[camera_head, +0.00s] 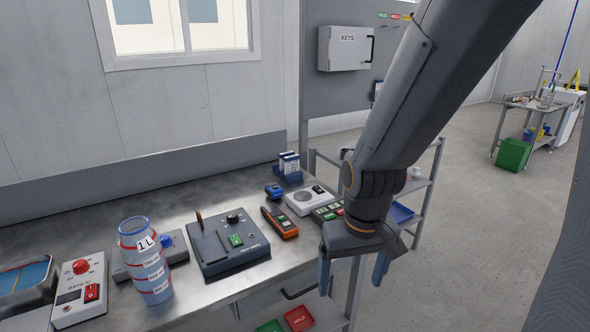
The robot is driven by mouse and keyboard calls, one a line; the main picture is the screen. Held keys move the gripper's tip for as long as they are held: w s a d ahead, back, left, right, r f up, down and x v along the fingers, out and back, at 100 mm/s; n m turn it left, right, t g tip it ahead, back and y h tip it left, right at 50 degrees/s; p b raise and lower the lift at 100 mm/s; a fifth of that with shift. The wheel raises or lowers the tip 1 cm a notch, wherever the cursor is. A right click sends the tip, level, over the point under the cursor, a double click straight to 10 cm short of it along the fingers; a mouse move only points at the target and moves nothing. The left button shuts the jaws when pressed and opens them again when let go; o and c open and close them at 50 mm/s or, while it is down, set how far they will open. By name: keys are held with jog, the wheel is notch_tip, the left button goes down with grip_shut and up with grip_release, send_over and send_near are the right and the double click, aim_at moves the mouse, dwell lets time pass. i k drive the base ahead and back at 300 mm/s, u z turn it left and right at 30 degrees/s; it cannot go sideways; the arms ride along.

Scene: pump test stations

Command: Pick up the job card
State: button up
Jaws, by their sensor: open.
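No card that I can clearly read as the job card shows. A blue holder (289,172) at the back of the metal bench has small white-and-blue upright items in it, too small to identify. My gripper (353,270) points down at the bench's right end, in front of the shelving. Its two blue fingertips are apart with nothing visible between them. It is to the right of and nearer than the holder. My arm hides part of the wall panel and shelving.
The bench (185,305) carries a clear 1L bottle (146,265), a dark test unit (226,244), an orange-and-black handheld meter (280,222) and a white device (308,200). A KEYS box (345,48) hangs behind. A green bin (514,154) stands far right; floor between is open.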

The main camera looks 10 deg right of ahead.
aim_at(291, 163)
jog(key=z, duration=0.2)
jog(key=i, duration=1.2)
jog(key=u, duration=0.3)
